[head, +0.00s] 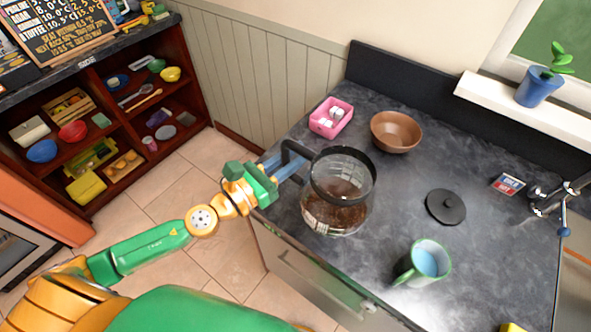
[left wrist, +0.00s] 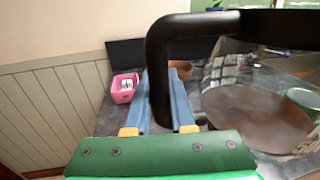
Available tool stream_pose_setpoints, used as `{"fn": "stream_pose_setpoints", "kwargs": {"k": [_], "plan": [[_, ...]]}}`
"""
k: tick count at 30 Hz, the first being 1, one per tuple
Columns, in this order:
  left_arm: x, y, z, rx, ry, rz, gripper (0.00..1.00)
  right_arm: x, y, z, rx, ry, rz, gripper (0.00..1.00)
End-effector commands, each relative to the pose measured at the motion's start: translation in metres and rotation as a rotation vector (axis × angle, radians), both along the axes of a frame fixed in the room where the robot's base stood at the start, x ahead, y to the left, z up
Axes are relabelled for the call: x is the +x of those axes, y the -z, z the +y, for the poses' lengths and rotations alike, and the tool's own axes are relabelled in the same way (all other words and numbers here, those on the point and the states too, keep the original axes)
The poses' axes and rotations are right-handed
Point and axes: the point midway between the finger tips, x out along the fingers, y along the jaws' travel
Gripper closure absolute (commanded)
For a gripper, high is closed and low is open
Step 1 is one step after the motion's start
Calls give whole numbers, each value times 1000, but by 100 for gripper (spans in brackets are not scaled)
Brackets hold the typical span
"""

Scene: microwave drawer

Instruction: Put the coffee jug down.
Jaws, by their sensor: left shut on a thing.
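The coffee jug (head: 338,203) is a glass pot with a black rim and black handle, holding dark brown coffee. It is upright at the left part of the dark counter (head: 440,165); I cannot tell whether its base touches the counter. My left gripper (head: 291,165) is shut on the jug's black handle, with its blue fingers around it. In the left wrist view the fingers (left wrist: 163,95) flank the handle, and the jug (left wrist: 258,105) fills the right side. My right gripper is not in view.
A pink box with white cubes (head: 331,118) and a brown bowl (head: 396,131) stand behind the jug. A black lid (head: 445,206) and a green mug with blue inside (head: 424,264) lie to its right. The counter between them is clear. A tap (head: 556,196) is at far right.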

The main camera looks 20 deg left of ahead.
Motion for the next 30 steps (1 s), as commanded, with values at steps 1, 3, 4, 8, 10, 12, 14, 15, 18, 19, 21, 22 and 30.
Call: {"fn": "stream_pose_setpoints", "kwargs": {"k": [1,3,4,8,10,12,14,15,18,19,21,22,30], "plan": [[14,15,9,-2,-6,-5,100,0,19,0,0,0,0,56],[32,27,19,-3,-6,-5,100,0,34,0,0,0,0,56],[40,31,24,-4,-6,-6,100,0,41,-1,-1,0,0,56],[66,64,40,-10,-4,-1,100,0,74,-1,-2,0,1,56],[77,73,46,-9,-5,0,100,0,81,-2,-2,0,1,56],[83,79,50,-7,-3,0,100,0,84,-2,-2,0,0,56],[87,82,52,-6,-2,0,100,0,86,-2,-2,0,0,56],[90,86,54,-7,-2,0,100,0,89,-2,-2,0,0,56],[92,104,54,-12,0,4,100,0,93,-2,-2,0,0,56],[92,108,54,-11,0,3,100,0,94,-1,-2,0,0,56],[92,115,54,-8,0,2,100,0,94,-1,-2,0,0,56],[92,116,54,-8,1,1,100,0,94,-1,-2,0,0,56],[91,117,54,-4,2,-1,100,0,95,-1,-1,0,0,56]]}}
